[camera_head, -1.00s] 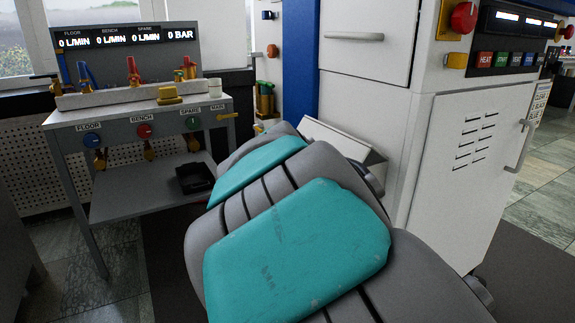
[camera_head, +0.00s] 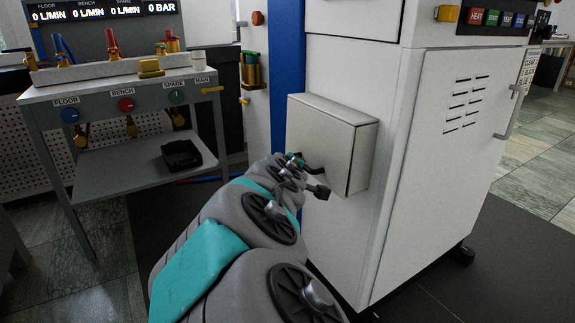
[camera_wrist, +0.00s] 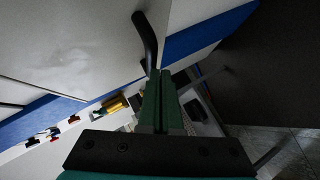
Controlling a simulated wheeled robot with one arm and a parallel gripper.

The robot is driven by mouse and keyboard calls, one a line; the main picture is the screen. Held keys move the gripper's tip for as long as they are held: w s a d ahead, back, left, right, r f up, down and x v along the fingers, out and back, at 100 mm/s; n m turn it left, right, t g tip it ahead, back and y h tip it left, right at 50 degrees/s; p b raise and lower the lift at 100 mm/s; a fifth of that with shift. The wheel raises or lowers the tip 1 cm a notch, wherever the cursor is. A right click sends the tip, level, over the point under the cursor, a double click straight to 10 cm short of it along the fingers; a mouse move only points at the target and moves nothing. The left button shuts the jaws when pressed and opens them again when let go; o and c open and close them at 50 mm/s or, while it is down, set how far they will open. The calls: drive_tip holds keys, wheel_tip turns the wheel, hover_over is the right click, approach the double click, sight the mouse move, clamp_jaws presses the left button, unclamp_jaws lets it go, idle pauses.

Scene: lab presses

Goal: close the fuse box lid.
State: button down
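The fuse box (camera_head: 362,158) is a pale grey box on the side of the white cabinet. Its lid (camera_head: 325,125) faces me and looks flush with the box, with only a thin dark line along its right edge. In the wrist view the lid (camera_wrist: 75,45) fills the upper left, with its black handle (camera_wrist: 147,40) near the fingertips. My gripper (camera_wrist: 162,76) has its green fingers together with a thin gap and nothing seen between them. In the head view my gripper (camera_head: 298,161) is at the lower part of the lid; whether it touches is unclear.
The white cabinet (camera_head: 455,140) with a vented door stands right of the box. A blue post (camera_head: 287,60) is behind to the left. A grey bench (camera_head: 130,175) with gauges, valves and a black tray (camera_head: 181,155) stands at left. Dark floor lies in front.

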drive_tip(key=shift+w+d+f, duration=0.2)
drive_tip(key=shift+d+f, duration=0.15)
drive_tip(key=shift+f, duration=0.15)
drive_tip(key=shift+d+f, duration=0.1)
drive_tip(key=shift+s, duration=0.15)
